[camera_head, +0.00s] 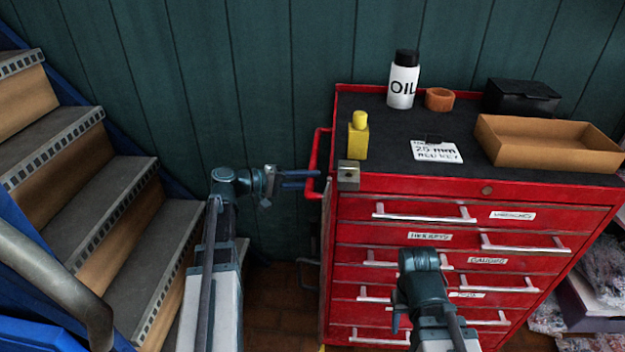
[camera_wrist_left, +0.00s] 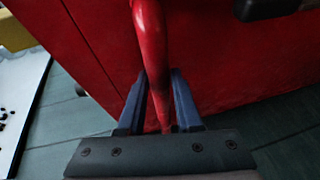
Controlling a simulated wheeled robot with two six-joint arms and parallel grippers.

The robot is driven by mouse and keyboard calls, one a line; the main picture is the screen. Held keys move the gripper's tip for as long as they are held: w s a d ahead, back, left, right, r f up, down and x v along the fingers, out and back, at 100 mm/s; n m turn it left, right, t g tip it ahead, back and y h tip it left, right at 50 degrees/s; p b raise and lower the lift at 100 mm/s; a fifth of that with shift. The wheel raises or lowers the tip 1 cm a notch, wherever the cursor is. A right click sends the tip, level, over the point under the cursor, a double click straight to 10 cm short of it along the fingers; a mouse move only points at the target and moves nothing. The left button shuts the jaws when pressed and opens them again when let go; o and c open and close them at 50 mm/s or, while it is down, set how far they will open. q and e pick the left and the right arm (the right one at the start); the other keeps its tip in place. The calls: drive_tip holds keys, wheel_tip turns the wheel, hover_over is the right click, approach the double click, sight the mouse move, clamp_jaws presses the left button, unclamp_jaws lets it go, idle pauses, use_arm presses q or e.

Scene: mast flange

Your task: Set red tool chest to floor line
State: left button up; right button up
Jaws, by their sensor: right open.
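The red tool chest (camera_head: 460,213) stands at the right in the head view, upright against the wall, its drawers closed. A red tubular side handle (camera_head: 313,155) sticks out from its left side. My left gripper (camera_head: 316,180) is at the lower part of this handle. A small yellow patch (camera_head: 322,347) shows on the floor at the chest's front left foot.
On the chest top stand an oil bottle (camera_head: 403,80), a yellow bottle (camera_head: 358,138), an orange ring (camera_head: 439,99), a black box (camera_head: 521,96), a label card (camera_head: 436,151) and a brown tray (camera_head: 550,146). Stairs (camera_head: 95,190) rise at the left. Wrapped bundles (camera_head: 605,270) lie at the right.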

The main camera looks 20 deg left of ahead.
use_arm(q)
drive_tip(key=shift+o, duration=1.1)
drive_tip(key=shift+w+d+f, duration=0.1)
drive_tip(key=shift+w+d, duration=0.05)
drive_tip(key=shift+d, duration=0.05)
drive_tip(key=shift+o, duration=0.6)
drive_tip(key=shift+d, duration=0.1)
drive_tip(key=p+v, duration=0.2)
drive_tip(key=v, duration=1.2)
drive_tip(key=shift+p, duration=0.3)
drive_tip(key=shift+d, duration=0.1)
